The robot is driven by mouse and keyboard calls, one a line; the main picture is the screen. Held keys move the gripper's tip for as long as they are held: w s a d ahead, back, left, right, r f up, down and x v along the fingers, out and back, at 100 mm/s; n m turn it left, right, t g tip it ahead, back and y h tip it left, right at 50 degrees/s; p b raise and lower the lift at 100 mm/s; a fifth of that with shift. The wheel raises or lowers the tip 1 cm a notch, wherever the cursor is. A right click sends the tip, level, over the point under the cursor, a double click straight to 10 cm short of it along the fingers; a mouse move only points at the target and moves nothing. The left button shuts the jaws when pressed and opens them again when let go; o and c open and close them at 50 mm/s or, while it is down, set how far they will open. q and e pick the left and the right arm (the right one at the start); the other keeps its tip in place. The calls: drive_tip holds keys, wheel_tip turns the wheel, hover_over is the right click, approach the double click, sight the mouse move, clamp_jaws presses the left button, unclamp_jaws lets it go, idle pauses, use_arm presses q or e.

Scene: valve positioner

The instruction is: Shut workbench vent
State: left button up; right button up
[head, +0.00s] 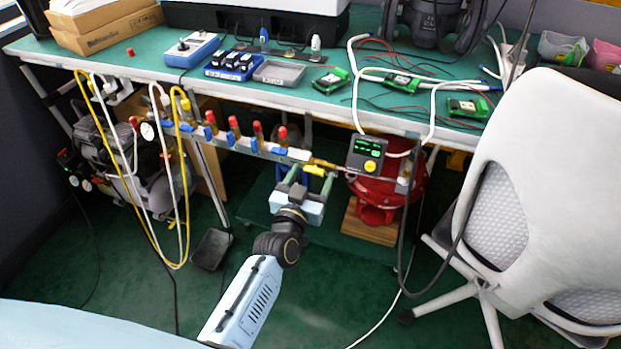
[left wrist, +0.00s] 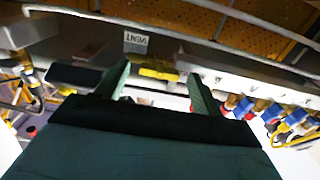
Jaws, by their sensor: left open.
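The vent valve has a yellow handle (head: 315,170) on the pipe rail under the front edge of the workbench. In the left wrist view the yellow handle (left wrist: 158,73) lies roughly crosswise beside a small VENT label (left wrist: 137,42), which appears upside down. My left gripper (head: 308,178) is open just below the rail, with its green fingers pointing up at it. In the left wrist view the handle shows in the gap between the fingertips (left wrist: 159,70). I cannot tell whether they touch it. My right gripper is not in view.
Several red-capped valves (head: 233,126) line the rail to the left. A controller with a green display (head: 366,154) and a red vessel (head: 378,195) are close on the right. A white chair (head: 555,170) fills the right side. Yellow and white hoses (head: 184,200) hang at left.

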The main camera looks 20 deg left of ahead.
use_arm(q)
drive_tip(key=c, duration=1)
